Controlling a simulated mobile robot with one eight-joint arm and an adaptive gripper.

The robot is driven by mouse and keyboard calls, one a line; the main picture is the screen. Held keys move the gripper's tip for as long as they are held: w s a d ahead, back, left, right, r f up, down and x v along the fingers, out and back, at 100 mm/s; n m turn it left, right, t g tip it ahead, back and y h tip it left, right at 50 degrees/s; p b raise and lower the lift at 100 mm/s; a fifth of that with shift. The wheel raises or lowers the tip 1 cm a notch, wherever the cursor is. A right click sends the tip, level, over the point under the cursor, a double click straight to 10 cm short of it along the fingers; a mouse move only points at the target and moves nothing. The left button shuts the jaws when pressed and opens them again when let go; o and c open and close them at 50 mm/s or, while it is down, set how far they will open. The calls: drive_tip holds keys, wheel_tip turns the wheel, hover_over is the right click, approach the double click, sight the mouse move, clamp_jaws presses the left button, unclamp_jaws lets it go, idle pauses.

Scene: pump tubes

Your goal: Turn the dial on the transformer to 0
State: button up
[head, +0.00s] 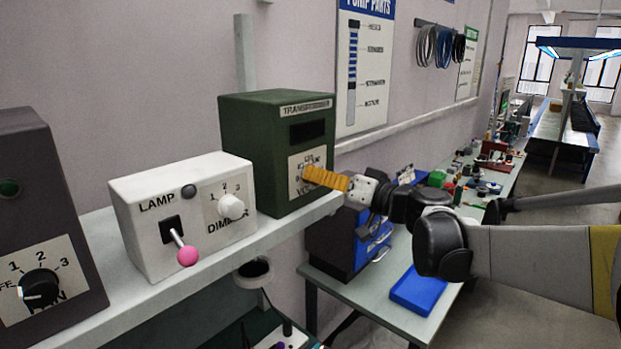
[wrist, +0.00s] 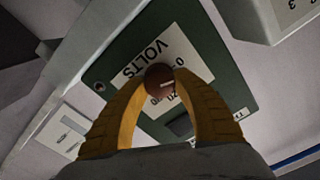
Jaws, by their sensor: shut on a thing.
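The transformer (head: 262,160) is a dark green box with a dark display window and a white dial plate, standing on the shelf. In the wrist view its green face (wrist: 203,55) and plate marked VOLTS (wrist: 163,58) show, turned in the picture. The dial (wrist: 159,80) is a round reddish-brown knob with a light mark on it. My gripper (head: 311,172) reaches the dial plate from the right. Its yellow fingers (wrist: 160,88) are shut on the dial, one on each side. The fingers and knob hide part of the scale; a 0 shows near the knob, but the exact setting is unclear.
A white lamp and dimmer box (head: 185,213) with a pink-tipped lever (head: 187,255) stands left of the transformer. A dark box with a fan dial (head: 40,288) is farther left. Below the shelf (head: 215,262) is a workbench with a blue tray (head: 420,290).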

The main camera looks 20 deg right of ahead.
drive_tip(key=shift+r+n, duration=0.1)
drive_tip(key=shift+n, duration=1.6)
drive_tip(key=o, duration=1.2)
drive_tip(key=v, duration=1.2)
